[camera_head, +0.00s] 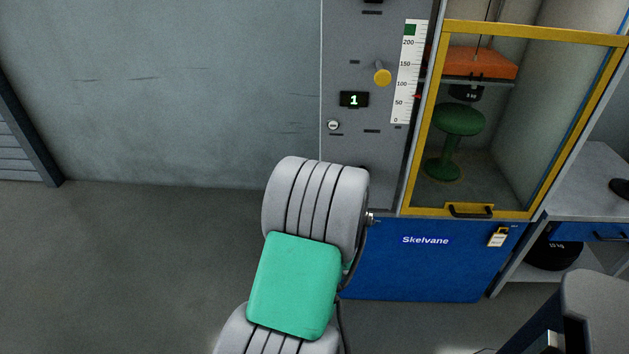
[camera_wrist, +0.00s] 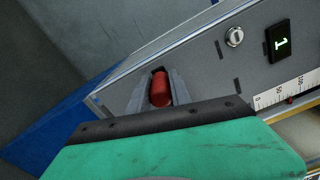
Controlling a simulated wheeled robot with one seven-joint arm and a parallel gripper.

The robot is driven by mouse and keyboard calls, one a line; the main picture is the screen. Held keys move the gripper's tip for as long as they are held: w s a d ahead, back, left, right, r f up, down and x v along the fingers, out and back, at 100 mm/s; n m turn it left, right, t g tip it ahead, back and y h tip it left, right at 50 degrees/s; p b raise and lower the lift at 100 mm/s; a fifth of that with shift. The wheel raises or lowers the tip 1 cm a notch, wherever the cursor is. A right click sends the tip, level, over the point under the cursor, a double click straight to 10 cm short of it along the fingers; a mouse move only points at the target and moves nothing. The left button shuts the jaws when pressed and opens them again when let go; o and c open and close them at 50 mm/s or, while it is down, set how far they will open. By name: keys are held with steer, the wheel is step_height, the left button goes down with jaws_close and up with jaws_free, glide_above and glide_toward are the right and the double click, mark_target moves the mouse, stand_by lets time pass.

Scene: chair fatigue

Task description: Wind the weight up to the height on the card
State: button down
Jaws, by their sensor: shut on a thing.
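In the wrist view my gripper (camera_wrist: 158,92) is shut on a red handle (camera_wrist: 160,88) at the grey machine panel. In the head view my own arm hides the gripper and this handle. A white scale (camera_head: 407,85) marked 0 to 200 runs up the panel, with a green patch (camera_head: 410,30) near its top. A small red pointer (camera_head: 417,97) sits beside its lower part, roughly near 50. In the yellow-framed cage an orange block (camera_head: 485,63) hangs on cords, with a dark piece (camera_head: 466,92) below it, above a green stool (camera_head: 459,121). I cannot identify the card for certain.
The yellow door (camera_head: 530,33) has a black handle (camera_head: 470,210). A small yellow-and-white tag (camera_head: 498,237) is on the blue base. The floor at left is clear.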

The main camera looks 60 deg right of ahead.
steer(key=r+m+p, duration=0.2)
steer(key=r, duration=0.1)
steer(key=r+m+p, duration=0.1)
steer(key=p, duration=0.1)
steer(key=shift+s+d+r+m, duration=0.25)
steer(key=shift+s+m, duration=0.05)
steer(key=shift+s+d+r+m+p, duration=0.15)
steer(key=shift+s+r+m+p, duration=0.25)
steer(key=shift+r+m+p, duration=0.55)
steer(key=shift+s+d+r+m+p, duration=0.25)
steer(key=shift+s+m+p, duration=0.2)
steer(key=shift+m, duration=0.5)
steer(key=c, duration=1.4)
jaws_free()
steer(key=shift+s, duration=0.15)
steer(key=shift+o, duration=1.1)
steer(key=shift+a+f, duration=0.15)
